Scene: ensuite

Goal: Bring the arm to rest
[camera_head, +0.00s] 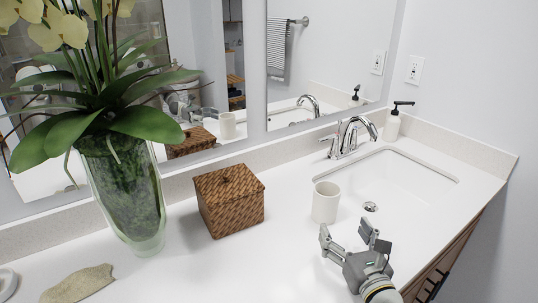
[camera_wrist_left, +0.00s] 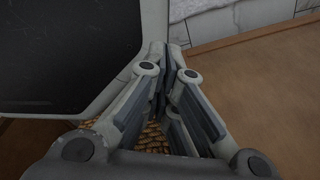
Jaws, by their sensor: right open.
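My right gripper (camera_head: 349,236) is over the white counter at the lower right, its two fingers spread apart with nothing between them. A white cup (camera_head: 326,203) stands upright on the counter just beyond it, beside the sink; the gripper appears apart from it. My left gripper (camera_wrist_left: 168,62) shows only in the left wrist view, its fingers close together with nothing visible held. A dark panel and a brown floor-like surface lie behind it, with a patch of woven texture below the fingers.
The sink basin (camera_head: 390,184), faucet (camera_head: 349,137) and soap dispenser (camera_head: 393,123) are at the right. A woven lidded box (camera_head: 230,203) stands left of the cup. A tall glass vase (camera_head: 124,195) with an orchid stands farther left. The front middle of the counter is clear.

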